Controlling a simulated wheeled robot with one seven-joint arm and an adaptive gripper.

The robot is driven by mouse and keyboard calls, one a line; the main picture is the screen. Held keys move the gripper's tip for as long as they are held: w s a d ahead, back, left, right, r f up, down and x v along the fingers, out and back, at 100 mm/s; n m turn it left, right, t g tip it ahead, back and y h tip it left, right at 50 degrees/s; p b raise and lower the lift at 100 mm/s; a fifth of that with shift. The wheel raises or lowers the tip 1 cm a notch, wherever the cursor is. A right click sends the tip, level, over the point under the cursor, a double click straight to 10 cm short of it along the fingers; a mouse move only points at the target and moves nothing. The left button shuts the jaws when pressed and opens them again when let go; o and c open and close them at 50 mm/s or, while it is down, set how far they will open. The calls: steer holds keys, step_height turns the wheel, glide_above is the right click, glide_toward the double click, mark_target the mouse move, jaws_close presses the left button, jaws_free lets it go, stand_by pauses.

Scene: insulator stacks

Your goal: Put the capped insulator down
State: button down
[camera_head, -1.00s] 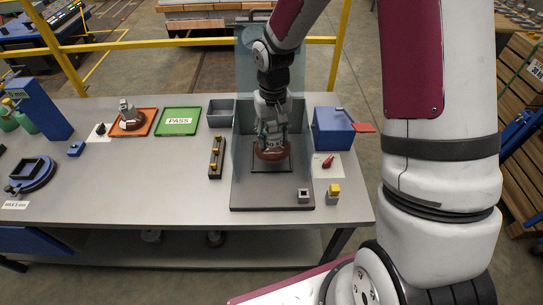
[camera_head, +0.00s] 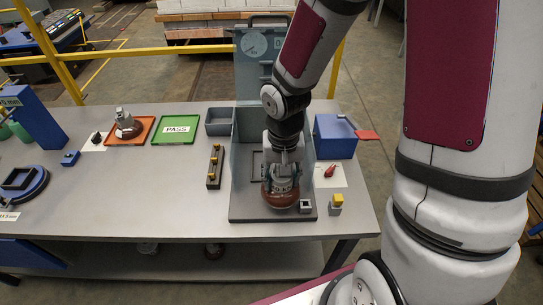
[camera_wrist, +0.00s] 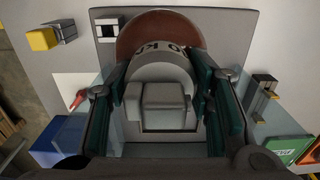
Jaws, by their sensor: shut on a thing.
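The capped insulator has a brown disc (camera_head: 281,197) and a grey metal cap (camera_wrist: 160,68) with dark lettering. My gripper (camera_head: 281,178) is shut on the cap, with a dark green-padded finger on each side of it in the wrist view. In the head view the insulator is over the front part of a grey test bay's base plate (camera_head: 245,214), close to a small square block (camera_head: 305,206). I cannot tell whether its underside touches the plate. A square outlined spot in the bay lies behind it, partly hidden by my arm.
The bay has clear side walls. A green PASS tray (camera_head: 176,130) is empty; an orange tray (camera_head: 145,128) holds another insulator (camera_head: 127,124). A blue box (camera_head: 336,137) and a yellow-topped block (camera_head: 337,201) stand right of the bay.

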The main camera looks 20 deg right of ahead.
steer(key=w, duration=0.4)
steer(key=w+d, duration=0.1)
steer(key=w, duration=0.3)
steer(key=w+d+f, duration=0.1)
steer(key=w, duration=0.4)
steer(key=shift+f, duration=0.1)
steer(key=shift+f+p, duration=0.35)
steer(key=shift+f, duration=1.4)
steer(key=c, duration=0.8)
jaws_free()
steer(key=shift+f, duration=0.15)
